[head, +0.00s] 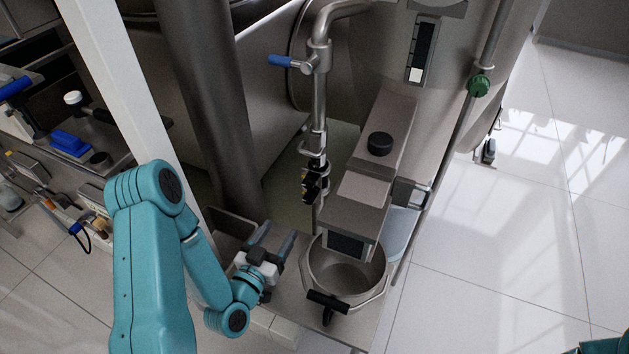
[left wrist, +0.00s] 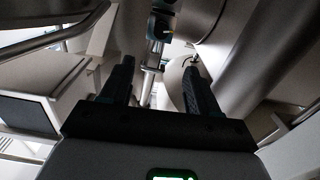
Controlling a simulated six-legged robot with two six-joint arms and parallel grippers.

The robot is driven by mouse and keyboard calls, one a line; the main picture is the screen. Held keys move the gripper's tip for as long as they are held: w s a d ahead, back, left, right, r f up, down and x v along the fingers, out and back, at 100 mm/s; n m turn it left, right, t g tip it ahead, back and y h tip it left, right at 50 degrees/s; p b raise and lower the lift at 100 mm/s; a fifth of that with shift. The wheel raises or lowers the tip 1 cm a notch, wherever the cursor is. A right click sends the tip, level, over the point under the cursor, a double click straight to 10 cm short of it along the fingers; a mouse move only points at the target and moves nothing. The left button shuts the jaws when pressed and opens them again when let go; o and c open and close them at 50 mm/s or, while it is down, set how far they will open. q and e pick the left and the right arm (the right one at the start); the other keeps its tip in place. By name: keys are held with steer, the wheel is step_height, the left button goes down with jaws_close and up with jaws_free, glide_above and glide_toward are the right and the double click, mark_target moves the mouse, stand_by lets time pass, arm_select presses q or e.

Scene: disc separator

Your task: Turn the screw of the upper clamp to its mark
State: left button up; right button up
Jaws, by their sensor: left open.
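A thin vertical steel pipe (head: 319,110) runs down in the middle of the head view. Clamp-like fittings sit on it, with a bent metal loop (head: 318,150) above small black parts (head: 313,182). I cannot tell which is the upper clamp, and its screw and mark are too small to make out. My left gripper (head: 277,235) is open and empty, below and left of these fittings and apart from them. In the left wrist view its two dark fingers (left wrist: 158,78) are spread, with a dark, bluish fitting (left wrist: 161,27) beyond them. My right gripper is not in view.
A blue-handled valve (head: 290,62) sits higher on the pipe. A steel bowl (head: 346,274) stands below a boxy steel spout (head: 345,222). A thick dark column (head: 215,100) and a pale post (head: 125,85) stand at left.

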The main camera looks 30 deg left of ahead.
arm_select(q)
steer(key=b, duration=1)
glide_toward(307, 185)
steer(key=w, duration=0.8)
steer(key=shift+w+a+r, duration=0.1)
steer(key=shift+w+a, duration=0.15)
steer(key=shift+w, duration=0.1)
steer(key=shift+c, duration=0.2)
